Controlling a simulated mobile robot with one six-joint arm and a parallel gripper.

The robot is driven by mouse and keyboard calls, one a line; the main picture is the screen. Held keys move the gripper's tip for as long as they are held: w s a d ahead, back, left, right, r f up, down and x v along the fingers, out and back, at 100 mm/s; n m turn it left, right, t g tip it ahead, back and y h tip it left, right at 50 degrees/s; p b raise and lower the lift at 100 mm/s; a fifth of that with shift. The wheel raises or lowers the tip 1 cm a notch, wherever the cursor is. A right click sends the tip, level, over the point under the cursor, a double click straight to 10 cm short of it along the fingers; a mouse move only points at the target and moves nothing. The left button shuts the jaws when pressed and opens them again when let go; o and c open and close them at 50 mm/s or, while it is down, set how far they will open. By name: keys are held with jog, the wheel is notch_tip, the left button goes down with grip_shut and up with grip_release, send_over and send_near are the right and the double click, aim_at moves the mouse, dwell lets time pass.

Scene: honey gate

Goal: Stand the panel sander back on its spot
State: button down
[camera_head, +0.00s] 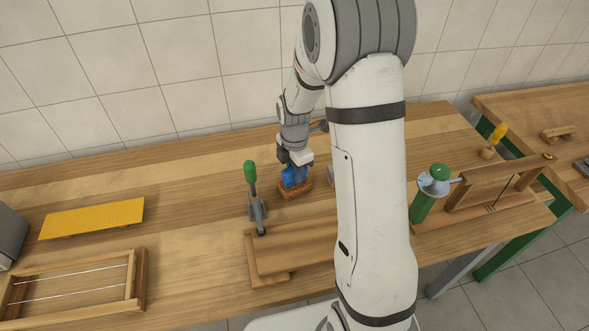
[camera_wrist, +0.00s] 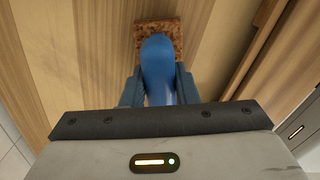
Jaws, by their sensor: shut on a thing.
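The panel sander has a rounded blue handle (camera_wrist: 158,62) and a brown speckled block (camera_wrist: 158,33) at its far end in the wrist view. In the head view the brown block (camera_head: 295,190) shows at the table's middle, below my gripper (camera_head: 294,169). My gripper is shut on the blue handle, with one finger on each side of it in the wrist view (camera_wrist: 160,78). The sander looks roughly upright. The block is at or very close to the tabletop; I cannot tell whether it touches. No marked spot for the sander is clearly visible.
A green-handled clamp (camera_head: 251,178) stands just left of the sander, at a wooden jig (camera_head: 270,262). A yellow sheet (camera_head: 94,217) and a wired wooden frame (camera_head: 75,267) lie left. A green canister (camera_head: 422,203) stands right, beyond my arm. Bare tabletop (camera_head: 195,190) lies left of the clamp.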

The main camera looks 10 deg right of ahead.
jog(key=shift+f, duration=0.35)
jog(key=c, duration=1.1)
grip_release()
jog(key=shift+o, duration=0.2)
jog(key=shift+r+p, duration=2.4)
jog(key=shift+r, duration=1.65)
